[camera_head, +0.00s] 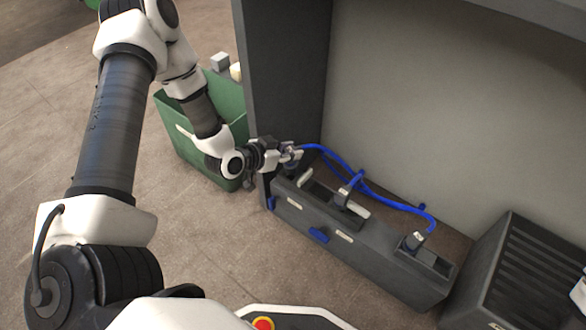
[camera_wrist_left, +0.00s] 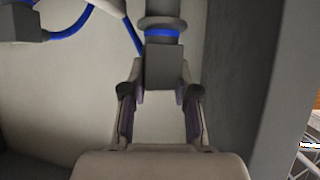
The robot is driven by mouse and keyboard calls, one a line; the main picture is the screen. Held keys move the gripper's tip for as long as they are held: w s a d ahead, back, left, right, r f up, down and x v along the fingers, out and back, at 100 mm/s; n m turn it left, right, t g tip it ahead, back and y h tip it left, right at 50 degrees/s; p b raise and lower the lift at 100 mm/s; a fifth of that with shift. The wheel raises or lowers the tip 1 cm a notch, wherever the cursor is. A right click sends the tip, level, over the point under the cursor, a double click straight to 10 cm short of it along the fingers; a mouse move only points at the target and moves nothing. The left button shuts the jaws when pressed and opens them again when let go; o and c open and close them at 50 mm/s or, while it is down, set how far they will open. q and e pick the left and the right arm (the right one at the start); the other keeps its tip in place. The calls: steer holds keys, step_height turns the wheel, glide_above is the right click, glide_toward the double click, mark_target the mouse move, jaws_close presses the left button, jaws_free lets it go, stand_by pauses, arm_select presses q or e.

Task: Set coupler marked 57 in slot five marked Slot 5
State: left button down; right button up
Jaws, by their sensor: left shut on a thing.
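My left gripper (camera_head: 291,154) is shut on a grey coupler at the left end of the dark slot housing (camera_head: 375,262). In the left wrist view the coupler (camera_wrist_left: 165,65) is a grey block with a blue band, between the tips of my left gripper (camera_wrist_left: 160,95). A blue hose (camera_head: 335,156) runs right from the held coupler. The number on it cannot be read. Other grey couplers stand in the housing, one near the middle (camera_head: 343,193) and one at the right end (camera_head: 415,240). The slot labels are too small to read.
A green bin (camera_head: 180,140) stands left of the dark upright panel (camera_head: 283,75). A dark ribbed crate (camera_head: 520,265) stands right of the housing. A pale back wall (camera_head: 450,110) rises behind it. Blue hoses cross above the housing. The floor in front is clear.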

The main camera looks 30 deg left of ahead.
arm_select(q)
step_height(320, 180, down, 4)
steer(key=shift+f+b, duration=0.15)
steer(key=shift+b, duration=1.05)
steer(key=shift+r, duration=0.2)
steer(key=shift+f, duration=0.2)
steer(key=c, duration=0.9)
jaws_free()
